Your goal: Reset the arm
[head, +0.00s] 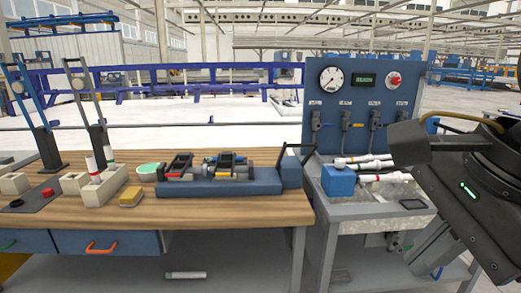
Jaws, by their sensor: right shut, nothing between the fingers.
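My right arm comes in from the right edge, and my right gripper (410,144) is a dark block held in the air in front of the blue gauge panel's right side. Its jaws are shut and empty, apart from every object. My left gripper is out of view. White pipes with red and green bands (365,162) lie on the grey bench at the right. Another pipe (186,275) lies on the lower shelf.
The wooden table (230,213) holds a blue clamp fixture (222,187), a green bowl (149,171) and a yellow sponge (131,197). A blue block (338,180) and a blue panel (363,100) stand at the right bench. The table's front strip is clear.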

